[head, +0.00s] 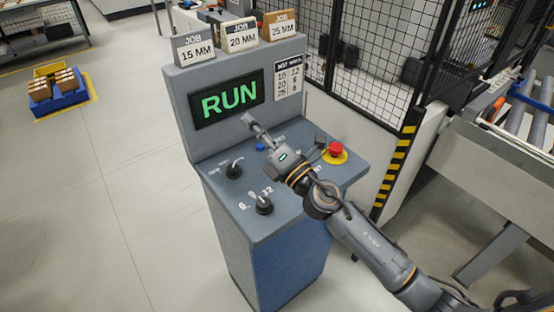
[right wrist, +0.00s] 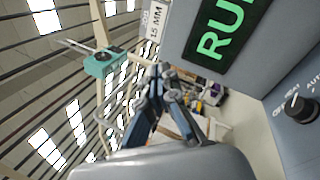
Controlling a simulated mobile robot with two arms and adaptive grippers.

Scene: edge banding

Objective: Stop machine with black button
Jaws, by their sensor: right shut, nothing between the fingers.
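The control console (head: 262,262) stands in the middle of the head view, its screen (head: 226,99) reading RUN in green. My right arm reaches in from the lower right, and my right gripper (head: 248,119) is over the sloped panel, in front of the screen. It is shut and empty; its closed fingers also show in the right wrist view (right wrist: 157,78). I cannot make out a black push button; part of the panel is hidden behind my gripper and wrist. A blue button (head: 260,147) shows just beside the gripper. My left gripper is out of view.
Two black selector knobs (head: 234,170) (head: 264,206) are on the panel's left and front. A red mushroom button (head: 335,149) on a yellow plate is at its right. Job cards (head: 238,36) stand on top. A mesh fence (head: 365,60) and roller conveyor (head: 510,125) are to the right.

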